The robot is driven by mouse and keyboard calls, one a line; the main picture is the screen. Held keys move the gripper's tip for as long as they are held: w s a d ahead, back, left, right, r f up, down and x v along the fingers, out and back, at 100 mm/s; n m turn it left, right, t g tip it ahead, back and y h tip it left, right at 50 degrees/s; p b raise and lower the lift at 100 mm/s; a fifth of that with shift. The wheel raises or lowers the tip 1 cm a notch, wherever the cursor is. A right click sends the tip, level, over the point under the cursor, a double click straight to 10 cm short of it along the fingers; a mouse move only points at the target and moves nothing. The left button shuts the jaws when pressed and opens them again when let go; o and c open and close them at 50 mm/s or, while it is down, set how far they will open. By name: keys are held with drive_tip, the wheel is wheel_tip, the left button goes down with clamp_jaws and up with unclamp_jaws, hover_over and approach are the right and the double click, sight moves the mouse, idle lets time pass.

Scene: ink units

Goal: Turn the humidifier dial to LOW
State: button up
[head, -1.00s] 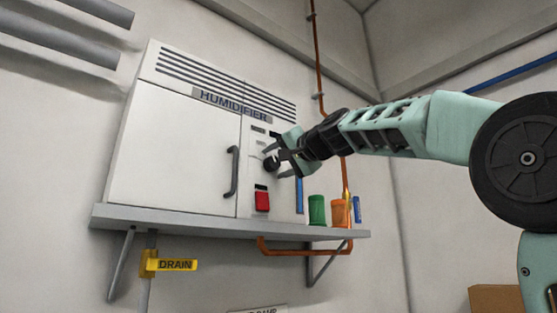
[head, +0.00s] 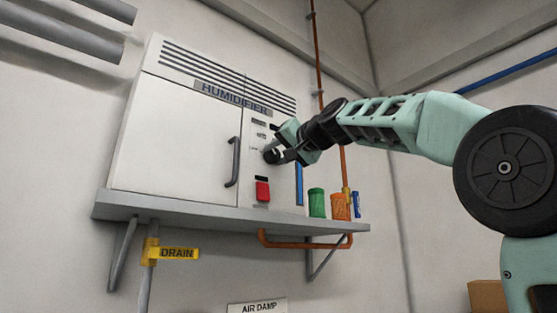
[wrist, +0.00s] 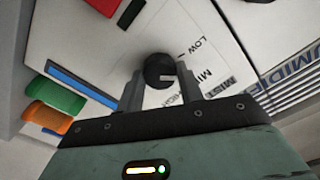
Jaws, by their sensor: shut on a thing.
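The white humidifier (head: 180,145) stands on a wall shelf. Its black round dial (head: 271,157) is on the narrow right-hand panel. My gripper (head: 279,153) is at the dial, and in the wrist view its two fingers (wrist: 158,88) are shut on the dial (wrist: 158,68) from both sides. The dial's white mark points right in the wrist view, nearer MID than LOW. The LOW label (wrist: 201,47) is at the dial's upper right, MID (wrist: 205,75) is to its right, and HIGH is partly hidden by a finger.
A red switch (head: 262,191) is below the dial, and a door handle (head: 233,162) is left of it. Green (head: 317,203) and orange (head: 340,207) containers stand on the shelf (head: 230,216) to the right. An orange pipe (head: 318,60) runs up the wall behind my arm.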

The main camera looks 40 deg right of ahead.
drive_tip(key=n+b, duration=0.2)
drive_tip(key=n, duration=0.2)
drive_tip(key=shift+f, duration=0.15)
drive_tip(key=shift+n+b, duration=0.5)
drive_tip(key=shift+n, duration=0.8)
drive_tip(key=o, duration=1)
drive_tip(key=shift+s, duration=0.15)
drive_tip(key=s+b, duration=0.1)
drive_tip(key=s, duration=0.4)
drive_tip(key=s+b, duration=0.2)
drive_tip(key=s, duration=0.4)
drive_tip(key=s+b, duration=0.2)
drive_tip(key=s, duration=0.4)
drive_tip(key=shift+s+d, duration=0.1)
drive_tip(key=shift+d, duration=0.25)
